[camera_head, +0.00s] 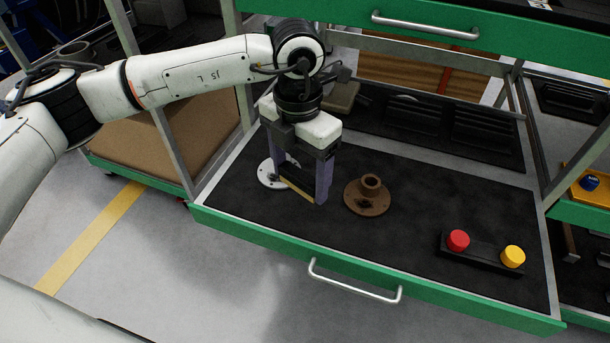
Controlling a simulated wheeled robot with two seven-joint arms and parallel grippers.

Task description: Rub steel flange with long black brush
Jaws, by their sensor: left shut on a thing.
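My left gripper (299,186) points down over the left part of the black drawer mat. Its purple-grey fingers are shut on a dark, narrow thing with a tan lower edge, which looks like the long black brush (295,190). The steel flange (268,180), a pale grey disc with holes, lies on the mat just behind and left of the brush. The fingers and brush hide part of it. I cannot tell whether the brush touches the flange. My right gripper is not in view.
A rusty brown flange (368,195) stands on the mat close to the right of my left gripper. A black box with red and yellow buttons (480,252) is farther right. The green drawer edge (250,231) with a metal handle (354,283) borders the front. A green upper drawer (440,48) overhangs the back.

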